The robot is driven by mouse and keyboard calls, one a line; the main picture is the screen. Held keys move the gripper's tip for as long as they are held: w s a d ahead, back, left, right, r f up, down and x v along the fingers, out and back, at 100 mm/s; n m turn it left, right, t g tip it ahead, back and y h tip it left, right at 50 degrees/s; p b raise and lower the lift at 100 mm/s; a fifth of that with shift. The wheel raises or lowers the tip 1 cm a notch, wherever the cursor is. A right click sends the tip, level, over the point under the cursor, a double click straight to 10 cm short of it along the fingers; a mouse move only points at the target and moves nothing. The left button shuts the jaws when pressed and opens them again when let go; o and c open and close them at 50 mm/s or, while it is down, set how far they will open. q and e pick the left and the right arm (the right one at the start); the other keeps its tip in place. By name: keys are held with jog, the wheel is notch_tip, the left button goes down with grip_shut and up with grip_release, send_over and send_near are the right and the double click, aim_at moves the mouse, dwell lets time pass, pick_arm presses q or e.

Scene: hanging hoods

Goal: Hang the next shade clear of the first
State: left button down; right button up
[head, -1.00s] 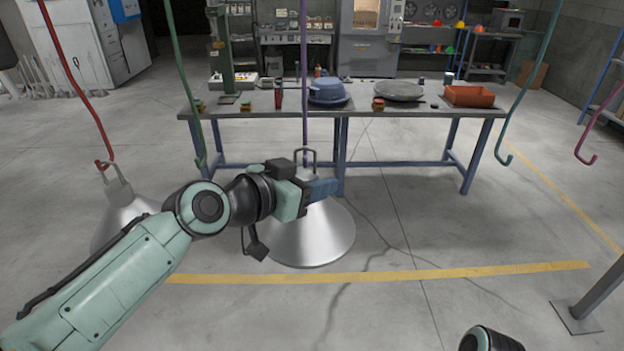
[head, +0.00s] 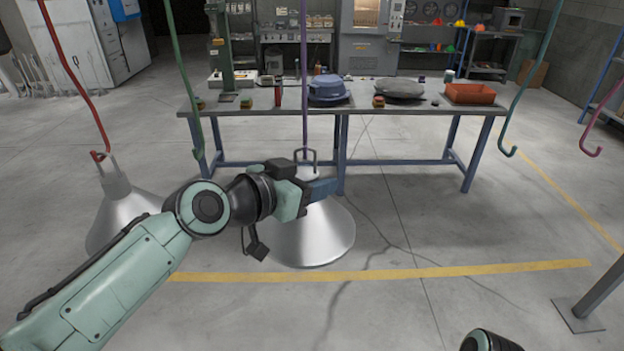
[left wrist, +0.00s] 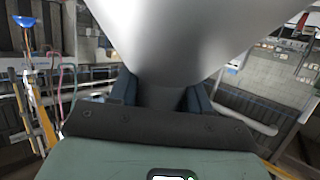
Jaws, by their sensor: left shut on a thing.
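My left gripper (head: 321,188) is shut on the neck of a silver cone-shaped shade (head: 312,236). In the left wrist view the shade (left wrist: 175,35) fills the top middle, with its neck between the two fingers (left wrist: 160,95). The held shade is upright, and its wire loop (head: 306,156) stands above the gripper. A purple hook (head: 304,90) comes down to that loop; I cannot tell whether its end passes through. The first shade (head: 120,212) hangs on the red hook (head: 76,88) at the left, partly behind my left arm. The two shades are apart. My right gripper is out of view.
A green hook (head: 183,70) hangs between the shades, bare. A teal hook (head: 526,88) and a magenta hook (head: 605,125) hang bare at the right. A workbench (head: 420,108) with several items stands behind. The floor at right front is mostly clear.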

pick_arm(q)
jog(key=shift+f, duration=0.1)
jog(key=shift+c, duration=2.2)
grip_release()
